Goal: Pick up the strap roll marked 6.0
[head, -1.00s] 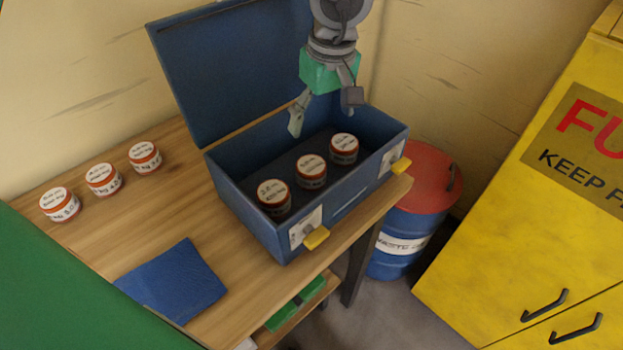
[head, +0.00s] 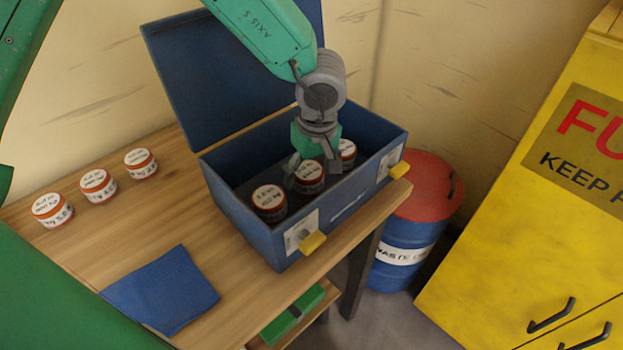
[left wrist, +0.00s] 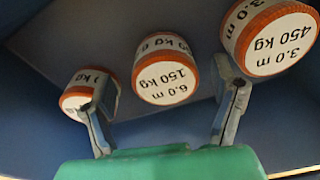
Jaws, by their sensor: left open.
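The strap roll marked 6.0 (left wrist: 165,78) has a white label reading 6.0 m, 150 kg, and an orange-red rim. It is the middle of three rolls in the open blue case, and in the head view the roll (head: 309,178) sits under my left gripper (head: 312,168). My left gripper is open, one finger on each side of this roll. In the left wrist view the gripper (left wrist: 162,92) shows no contact with it. The roll marked 3.0 m, 450 kg (left wrist: 268,38) is beyond the right finger. The third roll (left wrist: 75,92) is partly hidden by the left finger.
The blue case (head: 247,222) has its lid up at the back and its walls stand close around the rolls. Several similar rolls, one marked 5.0 (head: 52,210), stand on the wooden table (head: 235,290). A blue cloth (head: 160,290) lies in front. A waste drum (head: 400,240) is at the right.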

